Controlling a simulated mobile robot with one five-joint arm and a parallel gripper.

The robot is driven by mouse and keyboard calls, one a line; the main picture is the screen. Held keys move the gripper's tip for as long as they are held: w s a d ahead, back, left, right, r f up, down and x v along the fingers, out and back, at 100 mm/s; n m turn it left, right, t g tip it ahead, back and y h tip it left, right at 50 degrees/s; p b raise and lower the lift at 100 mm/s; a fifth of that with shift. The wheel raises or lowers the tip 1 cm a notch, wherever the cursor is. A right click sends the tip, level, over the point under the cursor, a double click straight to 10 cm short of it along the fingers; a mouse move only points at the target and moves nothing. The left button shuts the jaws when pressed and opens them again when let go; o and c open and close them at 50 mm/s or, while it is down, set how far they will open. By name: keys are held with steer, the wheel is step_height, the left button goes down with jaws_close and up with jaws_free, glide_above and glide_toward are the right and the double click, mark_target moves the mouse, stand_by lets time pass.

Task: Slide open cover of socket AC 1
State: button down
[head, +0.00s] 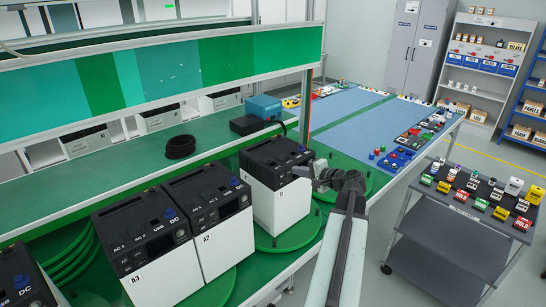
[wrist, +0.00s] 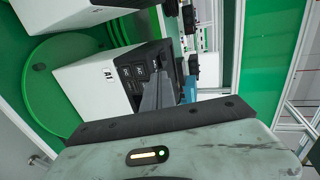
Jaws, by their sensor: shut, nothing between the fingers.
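A power unit with a white body and black top (head: 278,165) stands on a green round turntable (head: 290,236). The wrist view shows it tilted, with an A1 label (wrist: 108,76) on its white side. Its black top carries AC sockets (wrist: 133,78), small and partly hidden; I cannot tell whether the AC 1 cover is open. My gripper (head: 303,173) is shut and empty at the right edge of the black top. In the wrist view its fingers (wrist: 160,80) reach over the top panel; I cannot tell whether they touch it.
A unit labelled A2 (head: 208,222) and one labelled A3 (head: 148,248) stand to the left, with another at the lower left corner. A black cable coil (head: 180,147) and blue box (head: 263,107) lie behind. A parts cart (head: 455,225) stands right.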

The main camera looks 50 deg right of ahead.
steer(key=b, duration=0.3)
glide_toward(269, 160)
steer(key=x, duration=0.2)
steer(key=f+x, duration=0.1)
steer(key=x, duration=0.2)
steer(key=shift+w, duration=0.65)
steer(key=w, duration=0.3)
steer(key=shift+w+d, duration=0.1)
steer(key=shift+w, duration=0.05)
steer(key=shift+r, duration=0.15)
